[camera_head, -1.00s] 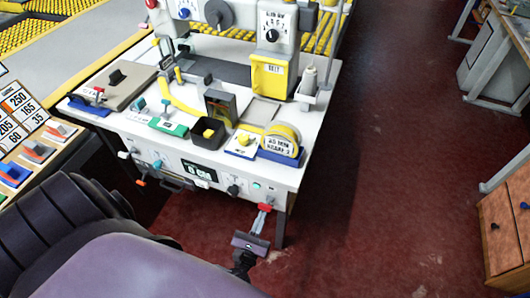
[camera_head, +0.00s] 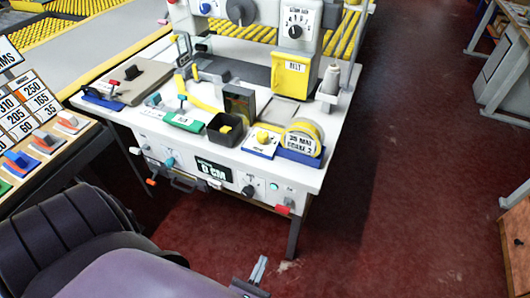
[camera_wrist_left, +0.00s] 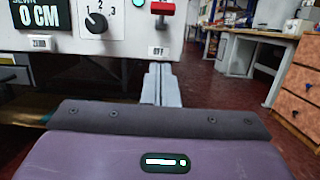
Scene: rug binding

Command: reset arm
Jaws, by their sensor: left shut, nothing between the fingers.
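My left gripper (camera_head: 259,270) is low in front of the bench, at the bottom of the head view. Its two grey fingers lie together with nothing between them. In the wrist view the fingers (camera_wrist_left: 161,84) point ahead, below a red switch (camera_wrist_left: 162,8) with an OFF label under it. The same red switch (camera_head: 283,210) sits on the bench's front panel in the head view, apart from the fingers. My right gripper is not in view.
The white bench (camera_head: 235,160) carries a black bin (camera_head: 226,129), a yellow tape roll (camera_head: 302,138) and a thread cone (camera_head: 330,80). Its front panel has a display (camera_head: 213,171) and knobs. Wooden drawers (camera_head: 516,235) stand at right. Red floor between is clear.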

